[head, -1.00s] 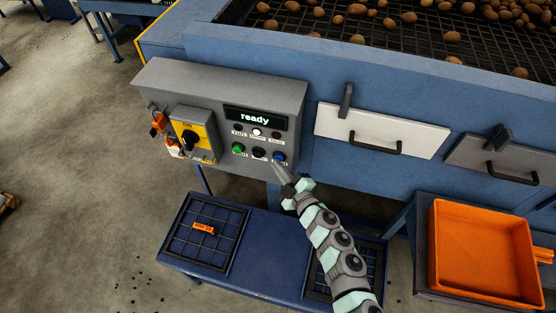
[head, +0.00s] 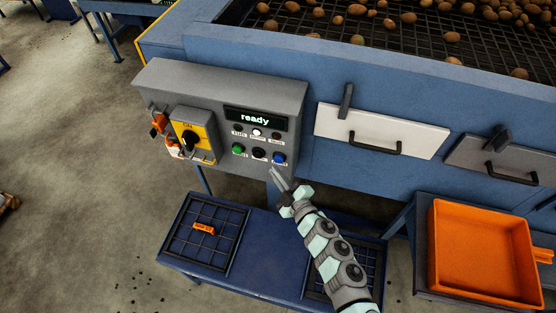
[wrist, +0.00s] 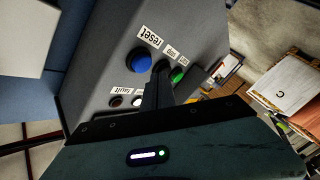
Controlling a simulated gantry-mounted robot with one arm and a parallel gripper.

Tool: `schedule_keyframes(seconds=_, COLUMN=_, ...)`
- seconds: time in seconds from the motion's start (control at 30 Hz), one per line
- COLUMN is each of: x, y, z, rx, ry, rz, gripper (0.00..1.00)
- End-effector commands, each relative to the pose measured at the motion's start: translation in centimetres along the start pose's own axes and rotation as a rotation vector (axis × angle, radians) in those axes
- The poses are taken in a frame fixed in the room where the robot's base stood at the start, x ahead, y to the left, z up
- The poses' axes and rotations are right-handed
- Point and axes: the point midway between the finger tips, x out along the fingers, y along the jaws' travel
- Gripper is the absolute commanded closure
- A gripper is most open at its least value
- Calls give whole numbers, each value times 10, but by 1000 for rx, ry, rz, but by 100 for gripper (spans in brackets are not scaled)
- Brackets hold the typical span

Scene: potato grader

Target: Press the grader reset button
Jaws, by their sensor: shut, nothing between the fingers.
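The blue reset button (head: 279,157) is at the lower right of the grey control panel (head: 285,100). It also shows in the wrist view (wrist: 138,60), beside a label reading "reset". My gripper (head: 274,173) is shut and empty, just below the button in the head view and apart from it. In the wrist view the shut fingers (wrist: 156,92) stand in front of the panel, to the right of and below the blue button, partly covering the dark button. The panel display (head: 255,118) reads "ready", and a white lamp (head: 257,132) is lit.
A green button (head: 238,149) and a black button (head: 259,153) sit left of the blue one. A yellow-plated rotary switch (head: 191,138) with orange tags is further left. Drawers with handles (head: 375,145) are to the right. An orange tray (head: 437,250) stands lower right.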

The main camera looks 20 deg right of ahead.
Motion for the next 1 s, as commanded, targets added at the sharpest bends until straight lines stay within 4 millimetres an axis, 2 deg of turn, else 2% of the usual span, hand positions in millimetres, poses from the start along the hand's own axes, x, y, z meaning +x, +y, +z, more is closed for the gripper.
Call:
schedule_keyframes(seconds=0.4, x=-29, y=-20, z=-20, rx=1, ry=1, rz=0, gripper=100)
schedule_keyframes(seconds=1.0, x=-30, y=-21, z=-22, rx=0, ry=1, rz=0, gripper=100)
